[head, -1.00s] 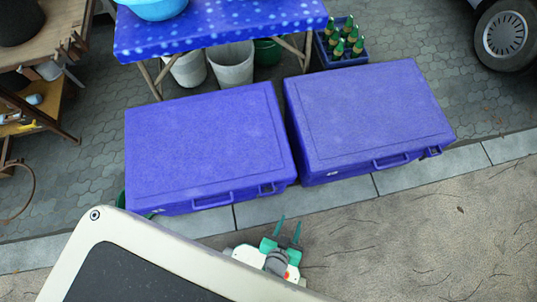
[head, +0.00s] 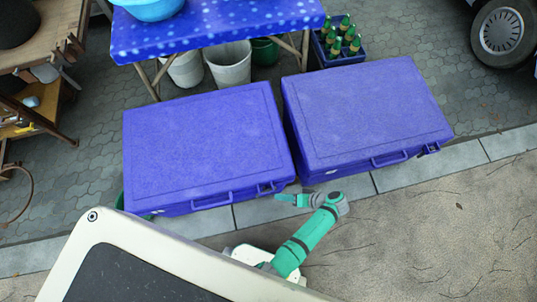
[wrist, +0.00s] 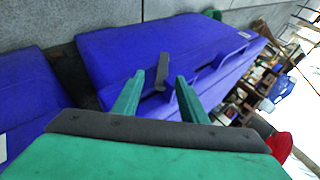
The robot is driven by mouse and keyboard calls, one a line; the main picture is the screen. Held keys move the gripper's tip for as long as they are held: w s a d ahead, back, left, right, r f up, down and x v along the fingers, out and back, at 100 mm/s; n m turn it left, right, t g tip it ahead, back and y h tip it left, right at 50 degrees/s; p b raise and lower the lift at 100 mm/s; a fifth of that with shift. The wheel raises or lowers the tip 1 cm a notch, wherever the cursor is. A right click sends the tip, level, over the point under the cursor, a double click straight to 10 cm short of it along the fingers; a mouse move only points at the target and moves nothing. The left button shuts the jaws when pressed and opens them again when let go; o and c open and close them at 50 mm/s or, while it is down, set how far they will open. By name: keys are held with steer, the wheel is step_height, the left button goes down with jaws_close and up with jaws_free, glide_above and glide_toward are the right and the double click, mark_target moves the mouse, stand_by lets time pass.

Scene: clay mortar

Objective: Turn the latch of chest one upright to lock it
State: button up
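Two blue chests lie side by side, the left chest (head: 205,140) and the right chest (head: 365,105); no readable label tells which is chest one. The left chest's latch (head: 266,188) is on its front face, right of its handle. In the wrist view, that chest (wrist: 150,45) shows a dark grey latch bar (wrist: 163,68) tilted in the picture. My gripper (head: 283,198) is by this front right corner, pointing left. In the wrist view, its two green fingers (wrist: 160,78) are apart, with the latch appearing between them. I cannot tell whether they touch it.
The right chest has its own latch (head: 430,149) and handle. A table with a blue spotted cloth (head: 215,30), buckets (head: 230,63) and a bottle crate (head: 342,45) stand behind. The pavement (head: 430,230) in front is free.

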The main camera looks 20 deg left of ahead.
mark_target(267, 193)
steer(key=x, duration=1)
steer(key=shift+w+a+r, duration=0.15)
steer(key=shift+w+a, duration=0.05)
steer(key=shift+a, duration=0.2)
jaws_close()
